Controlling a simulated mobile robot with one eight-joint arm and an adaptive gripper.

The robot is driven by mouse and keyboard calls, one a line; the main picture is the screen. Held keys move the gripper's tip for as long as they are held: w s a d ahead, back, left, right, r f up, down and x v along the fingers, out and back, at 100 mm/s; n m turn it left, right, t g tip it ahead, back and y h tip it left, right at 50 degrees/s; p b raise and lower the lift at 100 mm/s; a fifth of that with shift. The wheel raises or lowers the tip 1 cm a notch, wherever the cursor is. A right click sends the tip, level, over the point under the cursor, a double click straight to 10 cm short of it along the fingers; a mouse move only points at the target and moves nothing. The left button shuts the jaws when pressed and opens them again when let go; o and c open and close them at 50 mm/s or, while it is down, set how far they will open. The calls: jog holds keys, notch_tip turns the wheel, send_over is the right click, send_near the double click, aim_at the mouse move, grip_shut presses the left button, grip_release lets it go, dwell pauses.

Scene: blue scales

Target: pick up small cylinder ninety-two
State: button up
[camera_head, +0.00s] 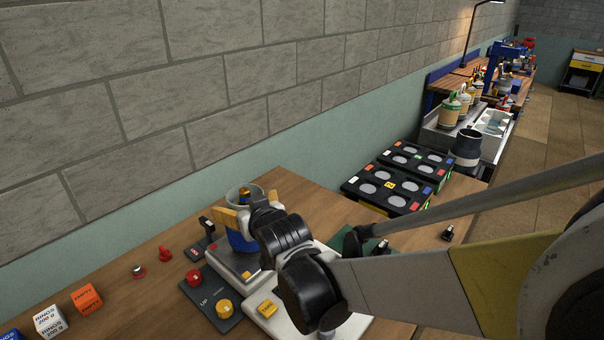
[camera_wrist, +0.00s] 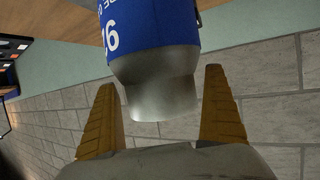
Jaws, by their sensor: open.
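A blue container with a grey metal top (camera_head: 235,194) stands on a scale (camera_head: 233,259). A small brass-coloured piece (camera_head: 244,195) shows at its mouth. In the wrist view the blue body (camera_wrist: 153,25) and its bare metal end (camera_wrist: 160,92) lie ahead of my gripper, with part of a white marking that I cannot read surely. My gripper (camera_head: 251,209) is open at the container's upper part. Its two yellow fingers (camera_wrist: 163,108) stand on either side of the metal end, with gaps visible. No label reading ninety-two is legible.
Red (camera_head: 193,277) and yellow (camera_head: 224,308) knobs sit on dark panels in front. Coloured cubes (camera_head: 86,299) lie at the left. A black rack with round wells (camera_head: 379,190) stands at the back right. The block wall (camera_head: 150,130) runs close behind.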

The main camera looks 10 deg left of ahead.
jog(key=c, duration=1.4)
jog(key=shift+r, duration=0.15)
